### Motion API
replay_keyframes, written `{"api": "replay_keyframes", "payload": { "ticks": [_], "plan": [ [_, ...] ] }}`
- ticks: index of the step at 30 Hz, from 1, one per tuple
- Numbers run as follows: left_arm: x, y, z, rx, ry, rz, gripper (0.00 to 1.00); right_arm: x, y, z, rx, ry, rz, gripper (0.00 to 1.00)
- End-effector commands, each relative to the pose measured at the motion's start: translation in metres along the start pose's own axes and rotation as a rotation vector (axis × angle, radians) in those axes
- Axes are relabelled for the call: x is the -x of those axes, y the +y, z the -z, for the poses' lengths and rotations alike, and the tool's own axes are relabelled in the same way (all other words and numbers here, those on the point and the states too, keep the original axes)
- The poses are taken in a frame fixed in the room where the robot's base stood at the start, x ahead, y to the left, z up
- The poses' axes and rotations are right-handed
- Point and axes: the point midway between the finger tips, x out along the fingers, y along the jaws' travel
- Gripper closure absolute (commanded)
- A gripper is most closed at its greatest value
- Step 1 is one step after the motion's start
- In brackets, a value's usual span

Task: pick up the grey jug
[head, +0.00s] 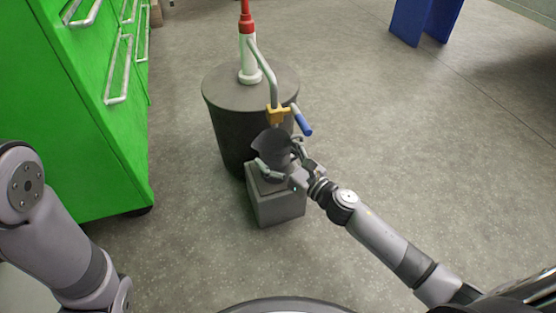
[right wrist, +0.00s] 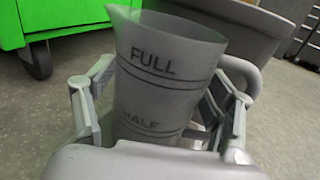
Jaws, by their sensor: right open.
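The grey jug (head: 271,145) stands on a small grey block (head: 277,207), below the nozzle of a pump. In the right wrist view the jug (right wrist: 165,75) is upright, with FULL and HALF marks, a spout at upper left and a handle on the right side. My right gripper (head: 279,160) is open, with its fingers on either side of the jug. In the right wrist view the fingers of the right gripper (right wrist: 158,112) flank the jug; whether they touch it I cannot tell. My left arm shows at the left edge, but its gripper is out of view.
A dark drum (head: 225,125) with a red and white pump (head: 249,55) stands right behind the block. The pump's spout has a yellow and blue valve (head: 303,121) above the jug. A green cabinet (head: 85,120) is at left.

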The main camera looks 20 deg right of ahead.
Motion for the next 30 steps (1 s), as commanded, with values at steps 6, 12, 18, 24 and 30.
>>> {"api": "replay_keyframes", "payload": {
  "ticks": [6, 12, 18, 24, 30],
  "plan": [
    [0.0, 0.0, -0.0002, 0.0, -0.001, 0.0, 0.6, -0.0009, 0.0001, -0.0003, 0.0, 0.0, 0.0, 0.23],
    [0.0, -0.0001, -0.0003, 0.0, -0.001, 0.0, 0.6, -0.0007, 0.0001, -0.0002, 0.0, 0.0, 0.0, 0.35],
    [0.0001, -0.0002, -0.0004, 0.0, -0.001, 0.0, 0.6, -0.0007, 0.0001, -0.0001, 0.0, 0.0, 0.0, 0.49],
    [0.0002, -0.0003, -0.0005, -0.001, -0.002, 0.0, 0.6, -0.0006, 0.0001, -0.0001, 0.0, 0.0, 0.0, 0.62],
    [0.0002, -0.0003, -0.0006, -0.001, -0.002, 0.0, 0.6, -0.0007, 0.0002, -0.0005, 0.0, 0.0, -0.001, 0.63]
  ]
}}
